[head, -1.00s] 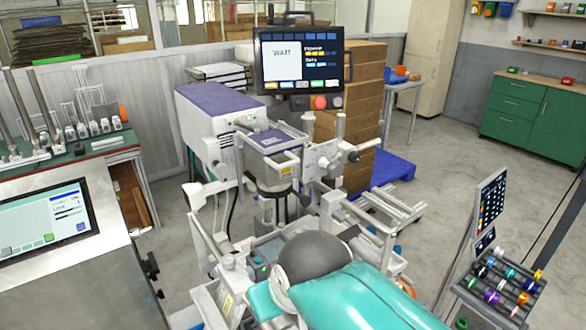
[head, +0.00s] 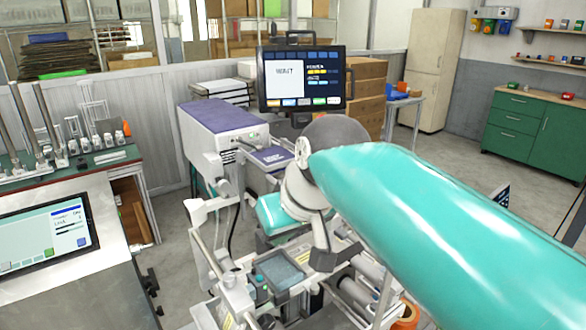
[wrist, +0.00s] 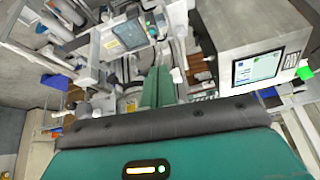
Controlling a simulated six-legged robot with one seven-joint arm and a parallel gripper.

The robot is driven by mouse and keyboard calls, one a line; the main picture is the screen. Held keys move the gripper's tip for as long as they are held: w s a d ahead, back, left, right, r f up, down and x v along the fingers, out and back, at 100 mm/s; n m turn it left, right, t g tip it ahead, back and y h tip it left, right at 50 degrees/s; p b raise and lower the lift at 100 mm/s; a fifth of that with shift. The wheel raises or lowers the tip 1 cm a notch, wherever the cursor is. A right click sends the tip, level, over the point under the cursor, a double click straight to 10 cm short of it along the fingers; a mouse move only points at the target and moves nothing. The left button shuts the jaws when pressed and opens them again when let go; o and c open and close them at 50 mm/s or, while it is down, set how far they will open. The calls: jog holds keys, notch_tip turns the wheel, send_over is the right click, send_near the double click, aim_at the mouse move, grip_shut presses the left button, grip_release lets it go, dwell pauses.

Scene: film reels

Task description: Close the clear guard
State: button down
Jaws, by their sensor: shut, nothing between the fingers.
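I cannot make out the clear guard for certain in either view; my arm covers much of the machine's middle. The white machine (head: 222,150) with a purple top stands at the centre of the head view. Its lower front has a bluish panel (head: 280,272) in a pale frame. My teal and grey arm reaches in from the right over the machine, and my fingers are not clear there. In the wrist view my gripper (wrist: 158,80) shows two dark green fingers close together, shut and empty, with machine parts beyond them. I cannot tell whether they touch anything.
A monitor (head: 301,78) stands above the machine at the back. A console with a screen (head: 45,235) is at the left, and a bench with metal posts (head: 90,150) is behind it. Boxes (head: 368,85) are stacked behind. Open floor (head: 440,165) lies to the right.

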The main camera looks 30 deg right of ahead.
jog(key=w+d+r+n, duration=0.1)
jog(key=w+d+r, duration=0.25)
jog(key=r, duration=0.55)
jog(key=w+d+r, duration=0.3)
jog(key=d+r, duration=0.2)
jog(key=r, duration=0.3)
jog(key=shift+t, duration=0.4)
jog(key=x, duration=0.9)
jog(key=shift+w+f, duration=0.1)
jog(key=f, duration=0.4)
jog(key=shift+s+f, duration=0.1)
jog(key=shift+s, duration=0.25)
jog(key=shift+w+f, duration=0.1)
notch_tip(320, 180, down, 13)
jog(key=shift+f, duration=0.2)
jog(key=shift+r, duration=0.1)
